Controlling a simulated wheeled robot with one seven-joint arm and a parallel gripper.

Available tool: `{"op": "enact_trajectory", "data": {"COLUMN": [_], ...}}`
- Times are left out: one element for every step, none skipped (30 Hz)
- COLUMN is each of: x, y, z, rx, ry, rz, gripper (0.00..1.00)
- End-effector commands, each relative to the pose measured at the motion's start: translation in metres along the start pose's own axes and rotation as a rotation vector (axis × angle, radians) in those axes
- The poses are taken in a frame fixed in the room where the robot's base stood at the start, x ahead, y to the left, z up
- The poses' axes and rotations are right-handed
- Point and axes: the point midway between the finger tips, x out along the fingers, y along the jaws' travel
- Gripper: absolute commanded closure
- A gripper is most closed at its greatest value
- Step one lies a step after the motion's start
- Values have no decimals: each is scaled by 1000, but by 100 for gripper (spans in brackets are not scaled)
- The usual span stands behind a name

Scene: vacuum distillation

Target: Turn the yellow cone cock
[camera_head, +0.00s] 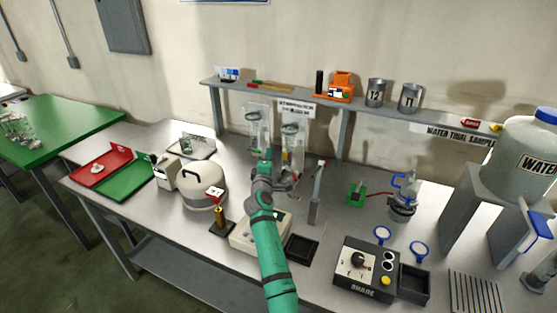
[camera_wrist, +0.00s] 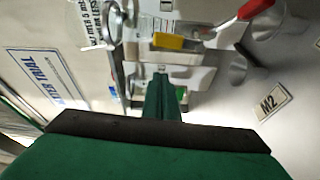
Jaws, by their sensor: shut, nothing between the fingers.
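The yellow cone cock (camera_wrist: 175,42) shows in the wrist view as a small yellow block on the clear glassware, near a red handle (camera_wrist: 254,9). My gripper (camera_wrist: 160,80) is shut and empty, its green fingers together just below the yellow piece in the picture. A gap seems to show between the fingertips and the yellow piece, but I cannot tell its depth. In the head view my gripper (camera_head: 267,156) reaches to the glass apparatus (camera_head: 291,135) at the back of the bench. There the arm partly hides the glassware, and the yellow piece is too small to make out surely.
A shelf (camera_head: 357,104) with cups and an orange device stands behind the glassware. A round pot (camera_head: 203,187) is at left, a grey upright post (camera_head: 317,195) at right.

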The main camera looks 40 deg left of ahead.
Motion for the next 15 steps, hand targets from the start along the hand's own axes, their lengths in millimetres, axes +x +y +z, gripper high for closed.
{"op": "enact_trajectory", "data": {"x": [-4,-5,-6,-8,-9,-10,-11,-12,-12,-13,-13,-14,-14,-14,-15], "y": [-1,-1,-1,-1,-1,-1,-1,-1,-1,-1,-1,-1,-1,-1,-1], "z": [10,13,18,21,23,26,29,31,34,36,37,38,38,38,38], "rx": [2,2,1,2,2,2,1,0,1,1,1,1,1,1,1], "ry": [-4,-3,-4,-4,-3,-3,-3,-3,-4,-4,-4,-3,-3,-3,-2], "rz": [-1,0,0,0,-1,0,0,0,0,0,0,0,0,0,0], "gripper": [100,100,100,100,100,100,100,100,100,100,100,100,100,100,100]}}
